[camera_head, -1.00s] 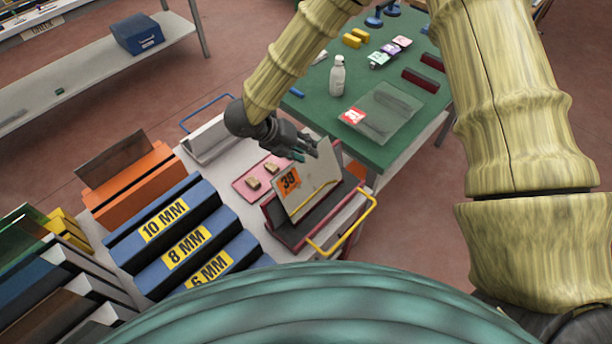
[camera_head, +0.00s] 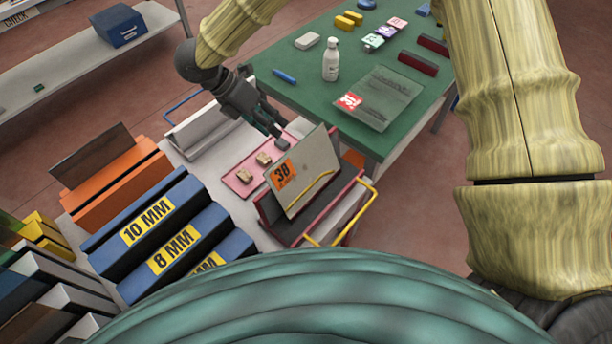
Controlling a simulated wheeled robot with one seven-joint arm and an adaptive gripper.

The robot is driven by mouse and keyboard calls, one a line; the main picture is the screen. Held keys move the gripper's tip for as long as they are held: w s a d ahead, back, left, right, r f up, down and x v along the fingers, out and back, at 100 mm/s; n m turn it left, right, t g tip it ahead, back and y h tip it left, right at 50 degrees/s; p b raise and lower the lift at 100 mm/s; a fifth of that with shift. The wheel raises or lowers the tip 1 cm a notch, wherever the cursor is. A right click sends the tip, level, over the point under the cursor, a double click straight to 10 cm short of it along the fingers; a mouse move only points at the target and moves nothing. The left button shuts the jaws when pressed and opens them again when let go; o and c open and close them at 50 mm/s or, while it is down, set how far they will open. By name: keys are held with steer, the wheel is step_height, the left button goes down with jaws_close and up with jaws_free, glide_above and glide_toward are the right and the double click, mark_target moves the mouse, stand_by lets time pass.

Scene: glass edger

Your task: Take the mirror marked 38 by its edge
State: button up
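The mirror marked 38 (camera_head: 312,163) is a pale grey plate with an orange label on its lower left. It stands tilted in a red-framed rack (camera_head: 292,236) on the cart. A yellow curved line crosses its lower face. My gripper (camera_head: 281,138) is just left of the mirror's upper left edge, with its dark fingers pointing down and right. A small gap seems to lie between the fingertips and the edge. The fingers overlap in this view, so their opening is unclear. I see nothing held in them.
A pink tray (camera_head: 236,184) with two small tan blocks lies left of the rack. Blue 10 MM and 8 MM blocks (camera_head: 128,207) stand at front left. The green table (camera_head: 300,88) behind holds a white bottle (camera_head: 331,60) and a glass sheet (camera_head: 388,104).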

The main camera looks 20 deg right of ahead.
mark_target(296, 148)
steer(key=shift+w+a+f+p+x, duration=0.25)
steer(key=shift+p+x, duration=0.15)
steer(key=shift+x, duration=1.8)
steer(key=shift+w+a+f+p+x, duration=0.15)
steer(key=shift+w+p+x, duration=0.2)
steer(key=shift+x, duration=1.8)
steer(key=shift+w+a+f+p+x, duration=0.2)
steer(key=shift+p+x, duration=0.25)
steer(key=shift+x, duration=1.75)
steer(key=shift+s, duration=0.1)
jaws_close()
steer(key=shift+r, duration=0.1)
